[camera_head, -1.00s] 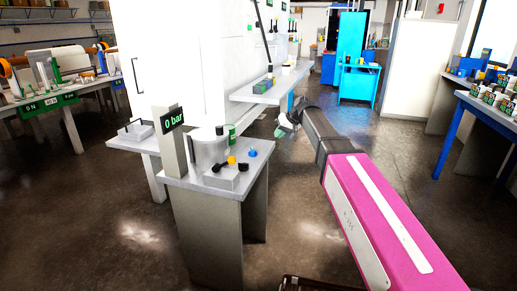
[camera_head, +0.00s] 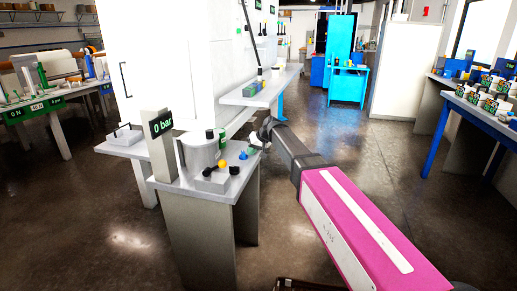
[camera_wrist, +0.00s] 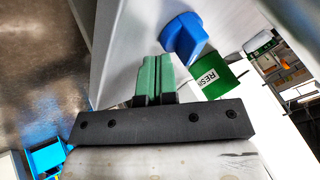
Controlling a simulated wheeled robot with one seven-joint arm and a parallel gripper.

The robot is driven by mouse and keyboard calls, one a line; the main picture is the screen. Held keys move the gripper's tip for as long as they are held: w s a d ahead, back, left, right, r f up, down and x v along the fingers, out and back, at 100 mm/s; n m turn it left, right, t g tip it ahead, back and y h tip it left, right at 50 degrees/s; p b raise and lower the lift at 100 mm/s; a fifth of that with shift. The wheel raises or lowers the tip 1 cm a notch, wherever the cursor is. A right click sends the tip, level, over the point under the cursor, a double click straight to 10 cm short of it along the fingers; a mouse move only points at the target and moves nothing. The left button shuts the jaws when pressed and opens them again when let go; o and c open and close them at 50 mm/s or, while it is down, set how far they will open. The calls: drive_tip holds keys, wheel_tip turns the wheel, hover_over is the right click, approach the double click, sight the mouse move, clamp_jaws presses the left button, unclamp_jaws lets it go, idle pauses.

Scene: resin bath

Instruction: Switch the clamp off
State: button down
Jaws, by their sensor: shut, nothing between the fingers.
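My gripper (camera_head: 257,140) is at the right edge of a small grey bench (camera_head: 185,180). In the wrist view its green fingers (camera_wrist: 156,78) are pressed together and empty. A blue knob (camera_wrist: 183,38) stands on the pale bench top just beyond the fingertips, slightly right; a small gap seems to show. The blue knob (camera_head: 243,155) also shows in the head view, beside a grey box (camera_head: 212,180) with a yellow knob (camera_head: 222,164) and black knobs. No label shows which control belongs to the clamp.
A green resin can (camera_wrist: 222,80) is close right of the fingers. A white cabinet (camera_head: 175,60) is behind. Open floor (camera_head: 360,180) lies to the right.

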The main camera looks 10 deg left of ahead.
drive_tip(key=shift+s+a, duration=0.2)
drive_tip(key=shift+a, duration=0.3)
